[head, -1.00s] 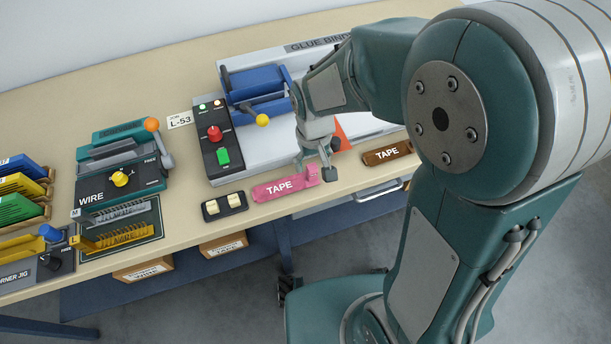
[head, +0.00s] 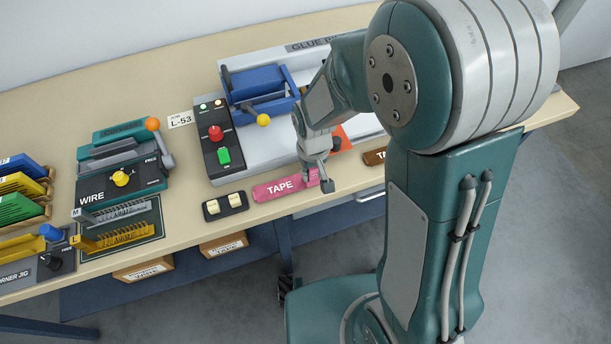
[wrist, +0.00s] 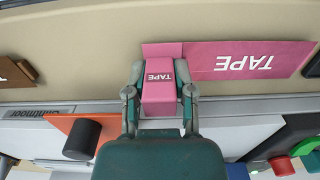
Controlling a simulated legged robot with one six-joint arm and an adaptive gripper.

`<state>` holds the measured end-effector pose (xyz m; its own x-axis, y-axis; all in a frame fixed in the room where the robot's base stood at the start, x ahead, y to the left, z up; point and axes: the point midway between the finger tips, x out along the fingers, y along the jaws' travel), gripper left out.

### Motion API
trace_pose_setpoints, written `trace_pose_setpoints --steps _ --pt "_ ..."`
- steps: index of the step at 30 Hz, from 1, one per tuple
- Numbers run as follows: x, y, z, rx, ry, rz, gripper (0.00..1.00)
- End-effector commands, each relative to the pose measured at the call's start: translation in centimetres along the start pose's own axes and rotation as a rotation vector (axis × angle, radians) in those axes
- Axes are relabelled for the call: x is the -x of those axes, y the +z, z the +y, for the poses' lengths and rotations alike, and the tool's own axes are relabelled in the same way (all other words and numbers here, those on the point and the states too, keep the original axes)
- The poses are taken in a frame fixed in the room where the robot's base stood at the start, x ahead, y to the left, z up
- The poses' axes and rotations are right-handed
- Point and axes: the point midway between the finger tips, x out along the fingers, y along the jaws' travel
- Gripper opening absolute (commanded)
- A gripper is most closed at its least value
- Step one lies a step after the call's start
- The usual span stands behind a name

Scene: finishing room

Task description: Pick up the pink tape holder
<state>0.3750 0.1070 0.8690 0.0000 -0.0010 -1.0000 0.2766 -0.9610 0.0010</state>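The pink tape holder (wrist: 160,95) is a small block with TAPE in white on its face. In the wrist view it stands between the two fingers of my gripper (wrist: 160,75), one finger close along each side. I cannot tell whether the fingers press on it or leave a narrow gap. In the head view my gripper (head: 314,178) is low at the bench's front edge, and its fingers and the arm hide most of the holder. A flat pink strip marked TAPE (head: 280,188) lies beside and under it; it also shows in the wrist view (wrist: 245,60).
The glue binder (head: 240,165) stands just behind, with a blue clamp (head: 255,83) and a control panel. A brown TAPE strip (head: 374,156) lies to the right. The wire binder (head: 120,180) is further left.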

Motion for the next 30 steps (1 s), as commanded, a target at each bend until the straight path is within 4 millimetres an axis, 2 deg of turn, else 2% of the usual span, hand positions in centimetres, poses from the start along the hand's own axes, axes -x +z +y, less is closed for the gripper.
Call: trace_pose_setpoints --steps 11,14,17,30 --pt "0.5 0.0 0.0 0.0 0.0 0.0 0.0" --pt "1.4 0.0 0.0 0.0 0.0 0.002 0.0" --pt "3.2 -0.1 0.0 0.0 0.0 0.004 0.0" --pt "9.3 5.2 0.7 -0.001 0.0 0.004 0.0"
